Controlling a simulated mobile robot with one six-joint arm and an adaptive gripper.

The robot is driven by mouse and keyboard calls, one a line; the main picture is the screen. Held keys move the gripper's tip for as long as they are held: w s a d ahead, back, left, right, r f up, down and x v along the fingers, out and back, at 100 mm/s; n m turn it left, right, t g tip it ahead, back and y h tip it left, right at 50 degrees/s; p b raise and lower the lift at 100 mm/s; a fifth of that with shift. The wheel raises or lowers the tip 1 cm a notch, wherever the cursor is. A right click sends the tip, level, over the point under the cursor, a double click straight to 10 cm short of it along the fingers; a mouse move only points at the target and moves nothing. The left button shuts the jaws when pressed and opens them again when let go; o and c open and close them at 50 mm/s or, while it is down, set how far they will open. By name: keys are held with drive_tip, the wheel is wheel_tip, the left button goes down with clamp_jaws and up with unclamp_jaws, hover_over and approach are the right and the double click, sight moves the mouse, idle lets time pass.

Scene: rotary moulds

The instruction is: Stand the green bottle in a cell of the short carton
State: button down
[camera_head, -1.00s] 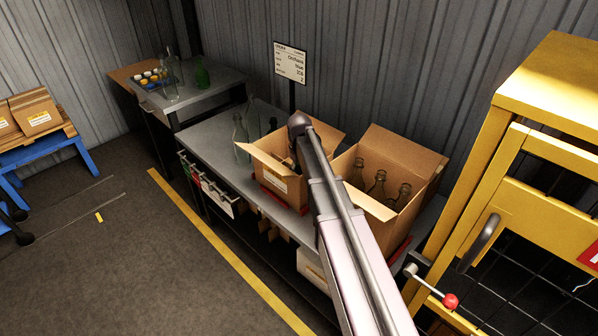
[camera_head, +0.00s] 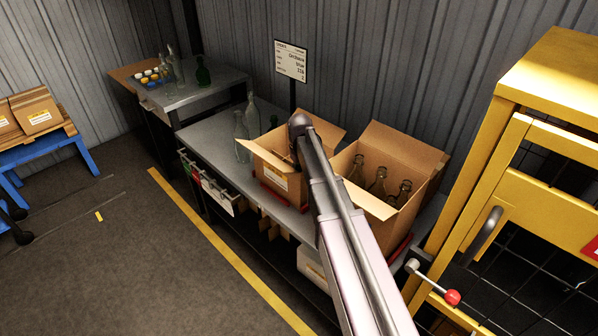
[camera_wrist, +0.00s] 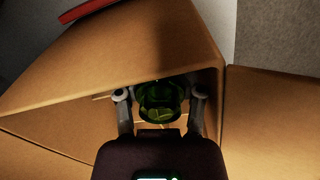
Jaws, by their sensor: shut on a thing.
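In the wrist view, my gripper (camera_wrist: 160,94) has a finger on each side of the green bottle (camera_wrist: 160,108) and is shut on it. The bottle is seen from above, with its rounded dark-green glass inside the open short carton (camera_wrist: 130,50). In the head view, the short carton (camera_head: 281,182) is the left of two open cartons on the bench. My arm covers part of it and hides my gripper and the held bottle.
A taller carton (camera_head: 419,165) with several clear bottles (camera_head: 377,185) stands right of the short carton. Clear bottles (camera_head: 241,135) stand to its left. Another green bottle (camera_head: 203,72) is on the far table. A yellow cage (camera_head: 540,85) bounds the right.

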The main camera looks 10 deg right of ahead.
drive_tip(key=shift+d+f+b, duration=0.1)
drive_tip(key=shift+f+b, duration=0.2)
drive_tip(key=shift+f, duration=0.15)
idle(0.5)
drive_tip(key=shift+c, duration=0.6)
unclamp_jaws()
drive_tip(key=shift+o, duration=0.6)
drive_tip(key=shift+r, duration=0.1)
drive_tip(key=r+p, duration=0.1)
drive_tip(key=p, duration=0.1)
drive_tip(key=r+p, duration=0.2)
drive_tip(key=shift+w+r, duration=0.15)
drive_tip(key=shift+w, duration=0.2)
drive_tip(key=shift+r+p, duration=3.15)
drive_tip(key=shift+p, duration=0.1)
